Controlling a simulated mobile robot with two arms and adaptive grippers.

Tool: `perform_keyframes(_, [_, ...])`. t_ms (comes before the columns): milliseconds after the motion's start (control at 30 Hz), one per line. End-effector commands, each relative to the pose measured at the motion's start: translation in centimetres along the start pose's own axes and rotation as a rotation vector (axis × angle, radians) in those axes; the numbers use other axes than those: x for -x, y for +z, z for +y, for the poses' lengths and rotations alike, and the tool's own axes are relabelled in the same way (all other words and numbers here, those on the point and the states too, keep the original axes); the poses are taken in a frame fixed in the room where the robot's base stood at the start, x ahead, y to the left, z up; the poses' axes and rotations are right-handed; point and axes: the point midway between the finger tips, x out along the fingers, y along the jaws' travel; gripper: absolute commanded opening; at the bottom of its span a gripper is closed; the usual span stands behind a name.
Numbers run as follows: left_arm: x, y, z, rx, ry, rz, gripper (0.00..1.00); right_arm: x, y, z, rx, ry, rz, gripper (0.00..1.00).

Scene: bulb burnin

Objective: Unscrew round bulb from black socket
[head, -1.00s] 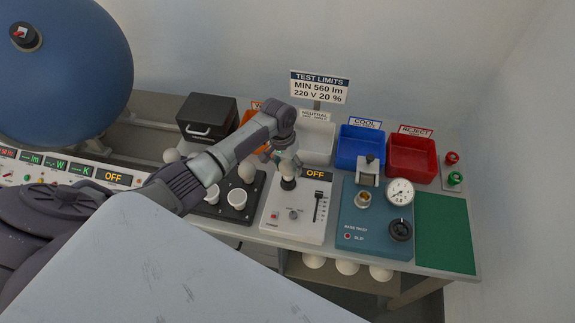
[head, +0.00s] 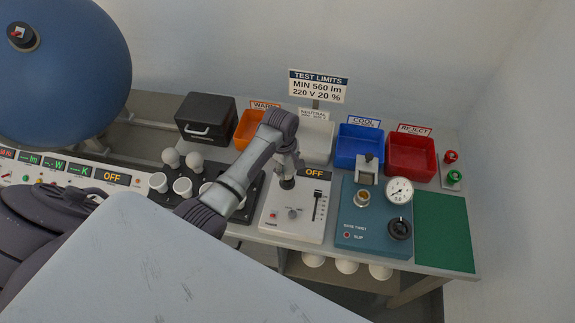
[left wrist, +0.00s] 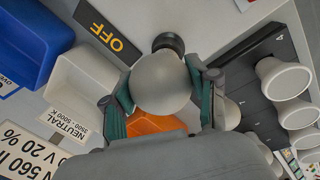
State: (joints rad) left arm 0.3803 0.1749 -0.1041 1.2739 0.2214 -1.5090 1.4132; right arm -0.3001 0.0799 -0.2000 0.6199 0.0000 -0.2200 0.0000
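My left gripper (head: 288,166) is over the white test unit (head: 292,225), at its black socket (head: 287,184). In the left wrist view the round bulb (left wrist: 162,84), pale and frosted, lies between the two green-padded fingers (left wrist: 162,92), which appear to press on it from both sides. The black socket (left wrist: 168,42) shows right behind the bulb, in line with it. Whether the bulb's base is still seated in the socket is hidden by the globe. In the head view the gripper covers the bulb. My right gripper is not in view.
Orange (head: 245,137), white (head: 316,156), blue (head: 359,156) and red (head: 411,168) bins stand behind the unit. A teal twist tester (head: 372,240) with a gauge is to the right, beside a green mat (head: 444,232). Several bulbs (head: 195,161) stand at left.

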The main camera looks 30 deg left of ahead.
Motion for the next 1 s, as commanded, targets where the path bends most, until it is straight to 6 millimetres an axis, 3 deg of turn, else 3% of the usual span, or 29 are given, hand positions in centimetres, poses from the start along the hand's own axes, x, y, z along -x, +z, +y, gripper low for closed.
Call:
perform_keyframes(33, [-0.05,0.07,-0.05,-0.001,-0.002,-0.002,0.65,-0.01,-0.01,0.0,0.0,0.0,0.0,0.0])
perform_keyframes(100, [-0.06,0.06,-0.05,-0.002,-0.002,-0.002,0.77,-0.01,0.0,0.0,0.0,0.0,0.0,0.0])
perform_keyframes(467, [-0.02,-0.04,-0.03,-0.042,-0.002,-0.006,0.77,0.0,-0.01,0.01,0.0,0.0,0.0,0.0])
perform_keyframes(1000, [0.05,-0.38,-0.08,-0.991,-0.002,-0.131,0.77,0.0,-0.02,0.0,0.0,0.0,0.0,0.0])
